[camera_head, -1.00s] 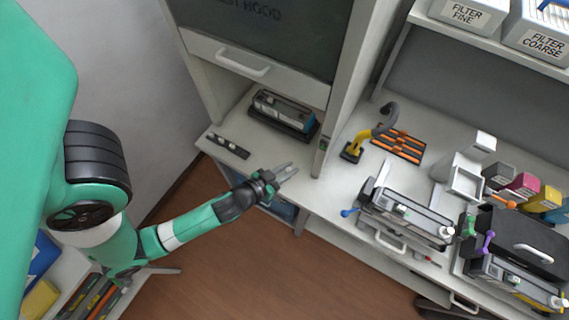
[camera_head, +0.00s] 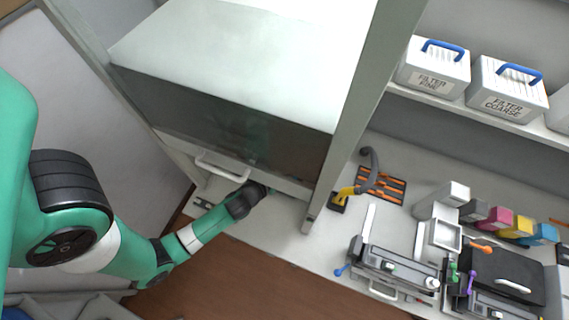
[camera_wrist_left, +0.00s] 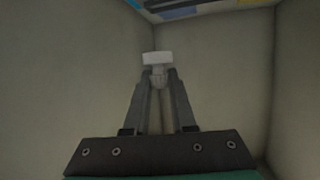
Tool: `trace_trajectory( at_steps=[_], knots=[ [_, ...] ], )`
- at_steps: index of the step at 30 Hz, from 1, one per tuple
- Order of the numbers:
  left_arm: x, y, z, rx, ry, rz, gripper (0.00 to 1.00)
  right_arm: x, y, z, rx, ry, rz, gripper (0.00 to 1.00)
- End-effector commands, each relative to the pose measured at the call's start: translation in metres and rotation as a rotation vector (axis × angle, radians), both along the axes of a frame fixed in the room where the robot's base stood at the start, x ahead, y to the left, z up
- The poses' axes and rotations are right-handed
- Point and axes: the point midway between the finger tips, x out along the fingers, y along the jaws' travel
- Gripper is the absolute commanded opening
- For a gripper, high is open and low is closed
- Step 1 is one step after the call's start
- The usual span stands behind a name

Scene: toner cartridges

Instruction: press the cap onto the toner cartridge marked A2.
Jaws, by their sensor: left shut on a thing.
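In the left wrist view my left gripper (camera_wrist_left: 159,80) is shut on a small white cap (camera_wrist_left: 157,59), which sits upright between the fingertips with its wide top outward. In the head view my left arm reaches to the lower edge of the hood (camera_head: 235,150), and its fingers are mostly hidden there. I cannot make out the cartridge marked A2; the inside of the hood is hidden in the head view. A blue, yellow and dark patterned thing (camera_wrist_left: 205,9) shows at the top of the wrist view, too cropped to name. My right gripper is not in view.
In the wrist view, plain beige walls (camera_wrist_left: 225,75) meet in a corner beyond the cap. The bench to the right holds a yellow-and-grey armed tool (camera_head: 358,180), an orange rack (camera_head: 381,186), grey machines (camera_head: 392,262) and several coloured blocks (camera_head: 497,220). White filter boxes (camera_head: 434,72) stand on a shelf.

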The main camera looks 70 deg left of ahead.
Motion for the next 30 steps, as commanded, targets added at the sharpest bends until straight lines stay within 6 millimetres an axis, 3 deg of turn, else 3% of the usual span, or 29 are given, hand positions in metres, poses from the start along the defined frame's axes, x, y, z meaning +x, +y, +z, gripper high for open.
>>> trace_trajectory(
  at_steps=[15,23,30],
  knots=[
    [0.0,0.0,-0.051,0.0,0.0,-0.001,0.0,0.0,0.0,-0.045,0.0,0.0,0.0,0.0],
    [0.0,0.0,-0.045,0.0,0.0,-0.001,0.0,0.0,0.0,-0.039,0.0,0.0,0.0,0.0],
    [0.0,0.0,-0.051,0.001,-0.001,0.0,0.0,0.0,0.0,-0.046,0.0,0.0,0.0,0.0]
  ],
)
